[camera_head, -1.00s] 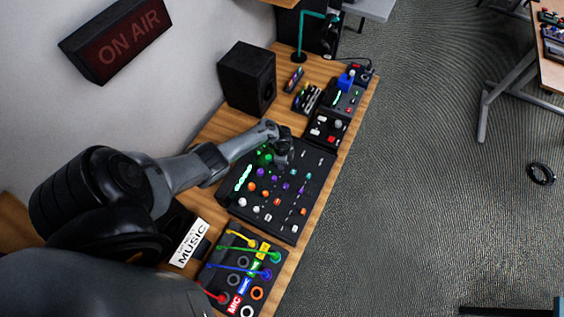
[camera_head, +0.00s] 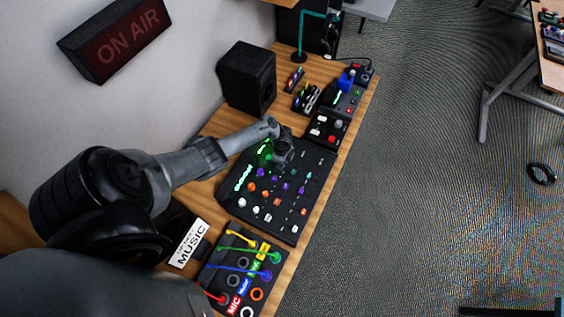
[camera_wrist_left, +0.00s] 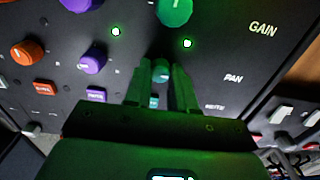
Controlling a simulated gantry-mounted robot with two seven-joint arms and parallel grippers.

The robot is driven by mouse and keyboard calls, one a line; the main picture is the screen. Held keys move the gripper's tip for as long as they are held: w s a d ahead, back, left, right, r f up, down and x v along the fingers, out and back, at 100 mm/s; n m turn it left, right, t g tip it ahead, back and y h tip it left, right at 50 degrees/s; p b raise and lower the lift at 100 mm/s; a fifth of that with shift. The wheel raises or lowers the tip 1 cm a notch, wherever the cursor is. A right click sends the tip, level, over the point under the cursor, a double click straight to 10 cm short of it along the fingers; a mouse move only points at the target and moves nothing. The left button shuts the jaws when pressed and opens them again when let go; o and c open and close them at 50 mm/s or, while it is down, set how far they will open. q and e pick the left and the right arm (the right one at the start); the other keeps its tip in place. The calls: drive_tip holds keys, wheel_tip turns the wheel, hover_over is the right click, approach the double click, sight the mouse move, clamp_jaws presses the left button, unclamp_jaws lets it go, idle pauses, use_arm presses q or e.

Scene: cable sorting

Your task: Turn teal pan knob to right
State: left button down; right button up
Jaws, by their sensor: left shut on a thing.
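The mixer (camera_head: 235,208) is a black panel with coloured knobs in rows. The teal pan knob (camera_wrist_left: 161,67) is in the wrist view, in the row marked PAN, between the fingers of my left gripper (camera_wrist_left: 163,76). The gripper points down at the panel and is shut on this knob. Its fingers hide the knob's sides, and I cannot read its pointer angle. In the head view my left gripper (camera_head: 281,158) is over the far part of the mixer and hides the knob. My right gripper is not in view.
A larger green gain knob (camera_wrist_left: 174,10) is just beyond the fingers. A purple knob (camera_wrist_left: 92,60) and an orange knob (camera_wrist_left: 27,52) share the pan row. A black speaker (camera_head: 248,78) stands behind the mixer, and a patch panel with cables (camera_head: 240,265) lies nearer.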

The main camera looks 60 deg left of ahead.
use_arm(q)
drive_tip(key=c, duration=0.9)
unclamp_jaws()
drive_tip(key=shift+c, duration=0.2)
drive_tip(key=shift+r+p, duration=0.35)
drive_tip(key=shift+r, duration=0.3)
wheel_tip(320, 180, up, 10)
drive_tip(key=p, duration=0.3)
drive_tip(key=shift+f, duration=0.25)
drive_tip(key=shift+s, duration=0.1)
